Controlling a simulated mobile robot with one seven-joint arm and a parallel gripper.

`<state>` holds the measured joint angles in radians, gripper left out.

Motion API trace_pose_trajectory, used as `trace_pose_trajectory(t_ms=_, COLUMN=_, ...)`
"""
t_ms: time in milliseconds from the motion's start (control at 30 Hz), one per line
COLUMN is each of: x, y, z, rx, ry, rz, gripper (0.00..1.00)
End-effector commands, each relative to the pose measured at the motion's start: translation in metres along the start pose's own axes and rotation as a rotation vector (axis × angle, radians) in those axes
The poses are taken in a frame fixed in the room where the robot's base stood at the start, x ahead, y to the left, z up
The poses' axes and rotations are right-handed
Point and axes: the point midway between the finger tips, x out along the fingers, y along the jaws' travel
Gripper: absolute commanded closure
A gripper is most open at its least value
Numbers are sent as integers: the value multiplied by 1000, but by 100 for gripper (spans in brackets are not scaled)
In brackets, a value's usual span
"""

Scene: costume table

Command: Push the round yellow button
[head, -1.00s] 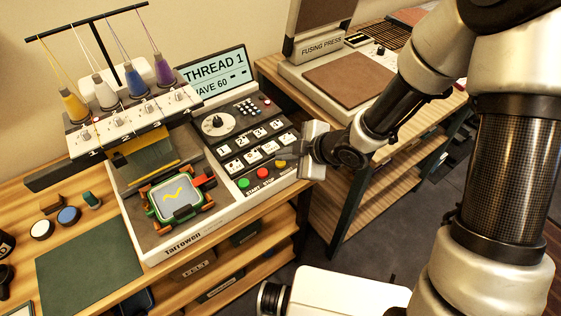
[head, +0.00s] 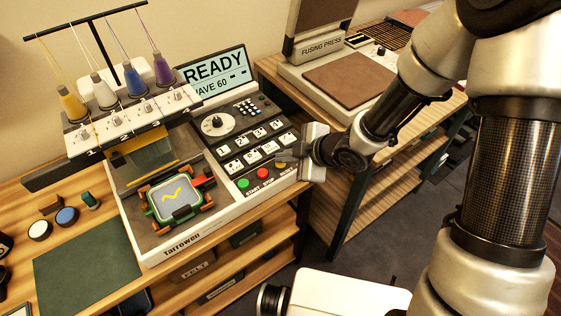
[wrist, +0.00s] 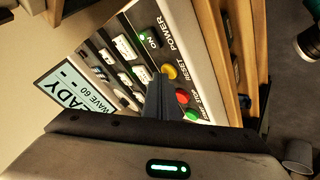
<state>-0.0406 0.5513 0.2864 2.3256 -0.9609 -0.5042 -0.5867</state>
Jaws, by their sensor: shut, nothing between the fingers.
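The round yellow button (wrist: 169,71) shows in the wrist view on the machine's panel, by the word RESET. The red STOP button (wrist: 183,97) and green START button (wrist: 190,115) are beside it. In the head view the red button (head: 262,173) and green button (head: 243,183) are clear, while the yellow one is mostly hidden by my gripper. My gripper (wrist: 160,82) is shut and empty, its fingertips right next to the yellow button in the wrist view. I cannot tell whether they touch it. The machine's display (head: 215,70) reads READY.
An embroidery hoop (head: 175,197) sits on the machine left of the panel. A POWER switch (wrist: 149,39) is near the yellow button. Numbered keys (head: 252,156) lie behind the coloured buttons. The fusing press (head: 345,80) stands on another table at the right.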

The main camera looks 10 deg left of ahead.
Motion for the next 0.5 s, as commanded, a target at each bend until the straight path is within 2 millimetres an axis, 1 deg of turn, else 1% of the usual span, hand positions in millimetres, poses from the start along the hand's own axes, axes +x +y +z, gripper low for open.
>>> trace_pose_trajectory(t_ms=500, x=-12, y=8, z=-8, rx=0, ry=-1, rz=-1, gripper=100)
